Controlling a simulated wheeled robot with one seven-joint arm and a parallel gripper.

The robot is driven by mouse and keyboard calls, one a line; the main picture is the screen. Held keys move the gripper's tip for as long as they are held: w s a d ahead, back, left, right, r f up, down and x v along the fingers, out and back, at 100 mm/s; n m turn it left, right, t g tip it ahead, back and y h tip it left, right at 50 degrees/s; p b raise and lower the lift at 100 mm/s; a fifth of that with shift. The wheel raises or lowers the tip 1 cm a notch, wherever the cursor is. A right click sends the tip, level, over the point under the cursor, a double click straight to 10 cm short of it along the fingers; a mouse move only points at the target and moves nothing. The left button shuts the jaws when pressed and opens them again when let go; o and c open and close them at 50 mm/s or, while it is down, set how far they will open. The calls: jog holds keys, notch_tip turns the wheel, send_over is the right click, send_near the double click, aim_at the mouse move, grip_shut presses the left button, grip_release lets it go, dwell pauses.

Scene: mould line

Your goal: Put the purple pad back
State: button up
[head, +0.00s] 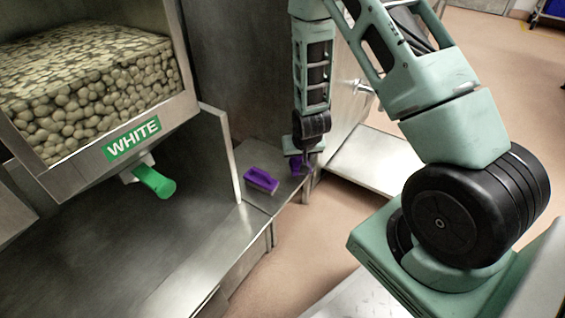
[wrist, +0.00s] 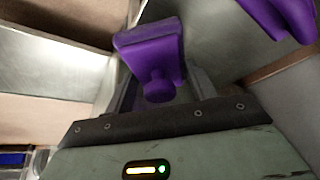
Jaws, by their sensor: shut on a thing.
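My gripper (head: 301,166) is at the far end of the metal ledge, pointing down. It is shut on a purple pad (wrist: 150,42) with a wide flat head and a round knob, which sits between the fingers in the wrist view. In the head view only a bit of the pad (head: 295,163) shows beside the fingers. The fingers hide part of it, and I cannot tell whether it touches the ledge.
A bin labelled WHITE (head: 133,138) with a green handle (head: 155,182) stands left. A metal divider (head: 222,150) rises beside the ledge.

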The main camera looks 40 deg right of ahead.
jog(key=b, duration=0.2)
send_near(282, 161)
jog(key=shift+w+d+f, duration=0.65)
jog(key=shift+w+f, duration=0.25)
jog(key=shift+f, duration=0.05)
jog(key=shift+w+a, duration=0.2)
jog(key=shift+w, duration=0.3)
notch_tip(282, 161, down, 3)
jog(key=b, duration=0.3)
jog(key=shift+s+f, duration=0.15)
jog(key=shift+f, duration=0.05)
jog(key=shift+f, duration=0.15)
jog(key=o, duration=1)
jog(key=shift+c, duration=0.2)
jog(key=shift+d, duration=0.1)
jog(key=p+v, duration=0.6)
jog(key=v, duration=0.6)
jog(key=shift+r+p, duration=0.2)
jog(key=shift+p, duration=0.2)
